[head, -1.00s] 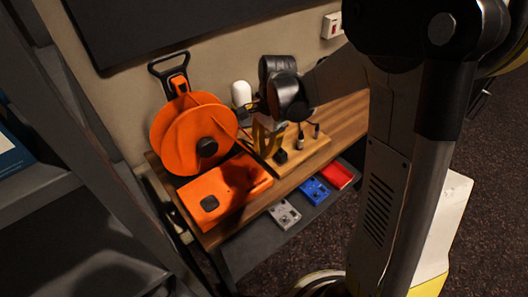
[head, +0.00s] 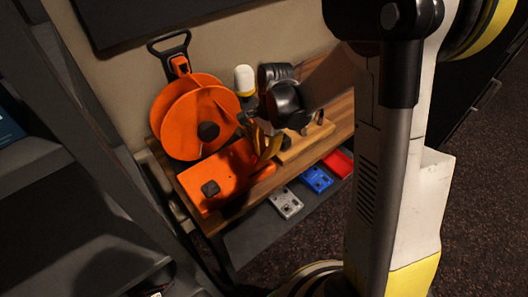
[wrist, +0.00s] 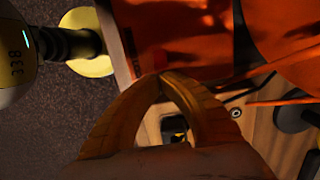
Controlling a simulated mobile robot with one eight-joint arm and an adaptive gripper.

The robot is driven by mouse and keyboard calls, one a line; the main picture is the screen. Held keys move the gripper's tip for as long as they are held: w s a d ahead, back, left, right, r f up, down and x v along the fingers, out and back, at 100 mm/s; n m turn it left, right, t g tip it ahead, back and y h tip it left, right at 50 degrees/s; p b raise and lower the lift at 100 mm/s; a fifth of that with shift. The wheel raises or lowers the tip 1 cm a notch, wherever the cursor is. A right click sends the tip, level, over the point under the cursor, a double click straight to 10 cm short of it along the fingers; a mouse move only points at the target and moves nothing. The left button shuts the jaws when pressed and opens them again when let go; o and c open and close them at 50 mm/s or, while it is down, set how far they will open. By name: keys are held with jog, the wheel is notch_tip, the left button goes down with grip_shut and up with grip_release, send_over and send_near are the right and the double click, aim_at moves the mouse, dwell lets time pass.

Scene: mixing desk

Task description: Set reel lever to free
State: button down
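The orange cable reel (head: 188,115) stands at the back left of the wooden desk, with a black hub knob and a black carry handle (head: 170,45) on top. My gripper (head: 265,158) hangs over the right part of the base. I cannot tell whether that piece is the lever; no lever shows clearly.
A wooden board (head: 300,150) with jacks lies right of the base, close to my gripper. A white-and-yellow cylinder (head: 245,80) and black headphones (head: 272,73) stand behind. Grey, blue (head: 317,179) and red pedals sit on the lower shelf.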

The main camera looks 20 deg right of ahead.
aim_at(257, 156)
jog(key=shift+s+a+r+t+h, duration=0.1)
jog(key=shift+a+r+t+h, duration=0.1)
jog(key=shift+h, duration=0.5)
jog(key=shift+s+a+r+t+h, duration=0.1)
jog(key=shift+a+r+t+h, duration=0.1)
jog(key=shift+h, duration=0.5)
jog(key=shift+a+r+h, duration=0.15)
jog(key=shift+a+h, duration=0.05)
jog(key=shift+h, duration=0.2)
jog(key=shift+s+a+r+t+h+b, duration=0.1)
jog(key=shift+a+t+h+b, duration=0.2)
jog(key=shift+h, duration=0.35)
jog(key=shift+s+a+r+t+h+b, duration=0.15)
jog(key=shift+t+h+b, duration=0.1)
jog(key=shift+h+b, duration=0.35)
jog(key=shift+a+r+t+h+b, duration=0.1)
jog(key=shift+a+t+h+b, duration=0.15)
jog(key=shift+h, duration=0.5)
jog(key=shift+r, duration=0.2)
jog(key=shift+r+p, duration=0.65)
jog(key=shift+p, duration=0.1)
jog(key=shift+r, duration=0.1)
